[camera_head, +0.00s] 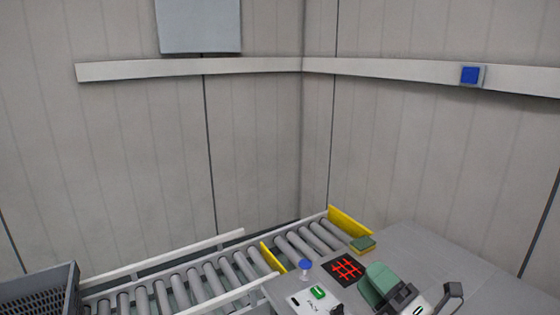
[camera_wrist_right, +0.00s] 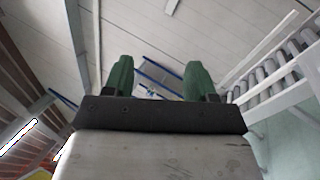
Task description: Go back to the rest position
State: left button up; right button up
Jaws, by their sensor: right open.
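My right gripper (camera_head: 378,284) shows at the bottom right of the head view, above the grey table, its green fingers partly overlapping each other. In the right wrist view its two green fingers (camera_wrist_right: 158,82) stand wide apart with nothing between them. The gripper is open and empty. My left gripper is not in the head view.
A roller conveyor (camera_head: 205,283) with yellow end plates runs along the wall. The grey table (camera_head: 405,245) holds a black pad with red lines (camera_head: 344,269), a sponge (camera_head: 363,244), a blue-topped object (camera_head: 305,266) and a green-buttoned box (camera_head: 312,299). A grey crate (camera_head: 40,285) stands at left.

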jog(key=s+d+f+m+g+h, duration=0.1)
jog(key=s+d+f+m+h, duration=0.2)
jog(key=f+m+h, duration=0.55)
jog(key=s+d+f+m+g+h, duration=0.25)
jog(key=f+m+h, duration=0.35)
jog(key=m, duration=0.5)
jog(key=s+a+f+m+g+y, duration=0.1)
jog(key=s+f+m+g, duration=0.35)
jog(key=s, duration=0.55)
jog(key=s+f+m+g, duration=0.3)
jog(key=s+f+g, duration=0.3)
jog(key=s, duration=0.4)
notch_tip(320, 180, down, 32)
jog(key=g+b, duration=0.1)
jog(key=b, duration=0.7)
jog(key=s+d+f+b, duration=0.1)
jog(key=s+f+b, duration=0.1)
jog(key=s+f, duration=0.3)
jog(key=s+f+g+b, duration=0.1)
jog(key=s+f, duration=0.5)
jog(key=f, duration=0.6)
jog(key=s+d+f+b, duration=0.1)
jog(key=s+f+b, duration=0.3)
jog(key=f, duration=0.4)
jog(key=shift+s+d+f+n+g, duration=0.3)
jog(key=shift+s+n+g, duration=0.1)
jog(key=shift+s, duration=0.5)
